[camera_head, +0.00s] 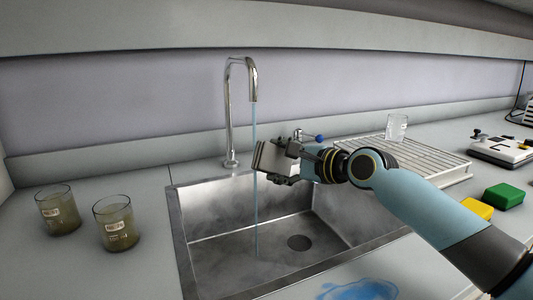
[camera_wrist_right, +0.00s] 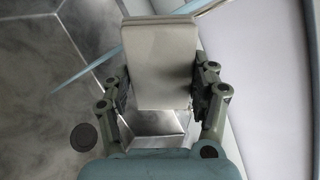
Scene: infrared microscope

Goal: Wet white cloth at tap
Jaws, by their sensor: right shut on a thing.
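The white cloth (camera_head: 276,157) is a folded, off-white pad. My right gripper (camera_head: 290,165) is shut on it and holds it above the sink, right beside the water stream. The cloth (camera_wrist_right: 160,55) also shows between both fingers of the right gripper (camera_wrist_right: 162,90) in the right wrist view. The curved metal tap (camera_head: 231,110) stands behind the sink, and a thin blue stream of water (camera_head: 256,215) falls from its spout into the sink. In the head view the stream passes at the cloth's left end; I cannot tell whether it touches. My left gripper is not in view.
The metal sink (camera_head: 180,235) has a round drain. Two brown-tinted beakers (camera_head: 117,225) stand on the left counter. A ribbed drying rack (camera_head: 425,160) with a clear glass (camera_head: 396,127) is at right, near green (camera_head: 504,196) and yellow blocks (camera_head: 478,208). A blue puddle (camera_head: 358,290) lies in front.

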